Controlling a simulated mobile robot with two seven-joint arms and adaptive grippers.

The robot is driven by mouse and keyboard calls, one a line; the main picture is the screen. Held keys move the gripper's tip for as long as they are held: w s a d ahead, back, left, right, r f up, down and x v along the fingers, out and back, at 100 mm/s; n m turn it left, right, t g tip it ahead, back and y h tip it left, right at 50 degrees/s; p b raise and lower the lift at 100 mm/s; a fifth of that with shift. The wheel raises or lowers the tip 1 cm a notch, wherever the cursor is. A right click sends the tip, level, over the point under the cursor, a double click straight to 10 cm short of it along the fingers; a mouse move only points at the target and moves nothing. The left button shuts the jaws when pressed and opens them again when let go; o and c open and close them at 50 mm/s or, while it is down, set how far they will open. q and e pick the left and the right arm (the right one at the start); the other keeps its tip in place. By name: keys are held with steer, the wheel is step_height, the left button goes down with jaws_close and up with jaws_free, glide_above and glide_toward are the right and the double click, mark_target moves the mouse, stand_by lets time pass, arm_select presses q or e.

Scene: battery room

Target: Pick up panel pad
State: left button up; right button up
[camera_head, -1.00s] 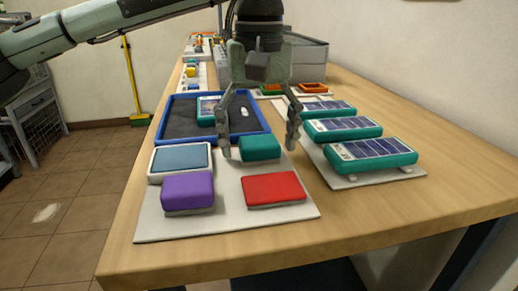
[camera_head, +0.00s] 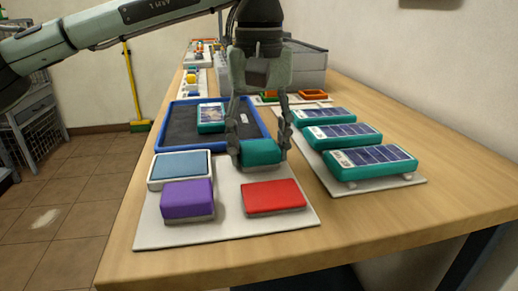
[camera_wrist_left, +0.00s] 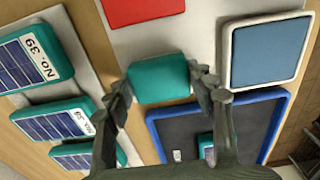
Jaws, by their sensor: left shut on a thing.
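A teal pad (camera_head: 262,153) sits at the far right corner of a white mat (camera_head: 228,222) on the wooden table. My left gripper (camera_head: 259,160) points down and is shut on this teal pad, one finger on each side. The wrist view shows the same teal pad (camera_wrist_left: 160,80) between the fingers. A red pad (camera_head: 273,196), a purple pad (camera_head: 187,198) and a blue pad with a white frame (camera_head: 180,167) share the mat. I cannot tell a gap under the held pad. My right gripper is not in view.
A blue-rimmed dark tray (camera_head: 177,128) with a teal-edged block (camera_head: 211,117) lies just behind the mat. Three teal panel blocks (camera_head: 370,162) stand on a white board at right. A grey bin (camera_head: 305,65) stands further back. The table's right front is clear.

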mark_target(259, 145)
arm_select(q)
steer(key=shift+r, duration=0.45)
step_height(259, 145, up, 2)
steer(key=shift+r, duration=0.25)
steer(key=w, duration=0.1)
steer(key=r, duration=0.1)
steer(key=w+r, duration=0.1)
steer(key=shift+w+d+r+p, duration=0.15)
steer(key=shift+w+d+p, duration=0.1)
steer(key=shift+w+p, duration=0.15)
steer(key=w+d+r+p, duration=0.1)
steer(key=w+r+p, duration=0.1)
steer(key=w+r, duration=0.3)
steer(key=shift+w+d, duration=0.15)
steer(key=shift+w, duration=1.7)
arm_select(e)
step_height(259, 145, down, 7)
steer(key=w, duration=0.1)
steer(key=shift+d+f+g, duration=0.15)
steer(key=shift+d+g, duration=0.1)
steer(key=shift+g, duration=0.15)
